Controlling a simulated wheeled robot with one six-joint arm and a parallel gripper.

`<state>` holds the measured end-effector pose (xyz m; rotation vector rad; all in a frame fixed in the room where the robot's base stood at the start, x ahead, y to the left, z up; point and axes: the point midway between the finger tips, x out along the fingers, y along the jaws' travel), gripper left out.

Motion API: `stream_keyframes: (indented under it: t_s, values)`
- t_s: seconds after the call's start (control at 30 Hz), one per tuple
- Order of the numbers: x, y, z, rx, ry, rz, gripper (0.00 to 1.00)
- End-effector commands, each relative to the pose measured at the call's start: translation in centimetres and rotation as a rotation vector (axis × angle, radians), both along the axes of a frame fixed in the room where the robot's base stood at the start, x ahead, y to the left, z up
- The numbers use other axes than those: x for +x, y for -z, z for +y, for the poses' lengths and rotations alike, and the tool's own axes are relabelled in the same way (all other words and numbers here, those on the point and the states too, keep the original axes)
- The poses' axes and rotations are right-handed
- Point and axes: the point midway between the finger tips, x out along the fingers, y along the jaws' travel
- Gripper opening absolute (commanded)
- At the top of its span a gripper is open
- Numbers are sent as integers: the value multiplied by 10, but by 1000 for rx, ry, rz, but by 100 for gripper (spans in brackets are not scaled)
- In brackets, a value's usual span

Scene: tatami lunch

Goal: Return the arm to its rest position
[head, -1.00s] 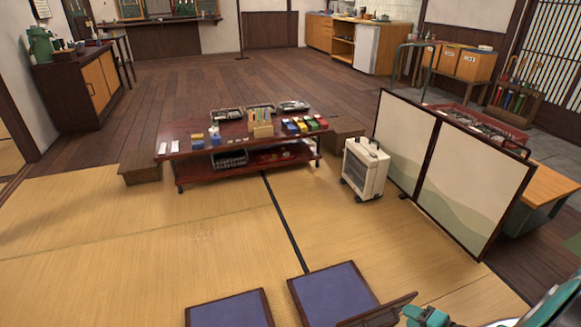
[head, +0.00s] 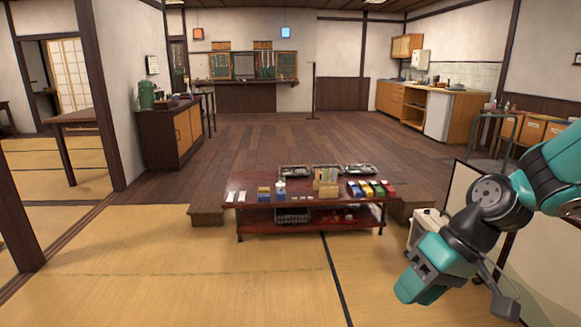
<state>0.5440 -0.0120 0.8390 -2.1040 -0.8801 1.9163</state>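My arm, teal and black, reaches in from the right edge of the head view and is bent at a dark round joint. The end of my arm with my gripper (head: 428,277) hangs low at the right, above the tatami and in front of the white heater. I cannot make out the fingers, so whether it is open or shut does not show. I see nothing held.
A low red-brown table (head: 290,219) with trays, boxes and small items stands ahead on the tatami. A white heater (head: 424,217) and a folding screen (head: 461,181) are behind my arm at the right. The tatami (head: 190,275) at front left is clear.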

Motion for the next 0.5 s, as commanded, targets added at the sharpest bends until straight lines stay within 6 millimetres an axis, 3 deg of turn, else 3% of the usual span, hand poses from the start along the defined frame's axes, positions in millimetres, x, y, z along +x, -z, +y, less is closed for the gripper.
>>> stream_keyframes:
  t_s: [0.03,0.2,0.5]
  values:
    - [-19,-18,17,-32,-56,-24,40]
    - [-73,-52,46,-107,-164,-65,40]
    - [-147,-80,59,-181,-282,-137,40]
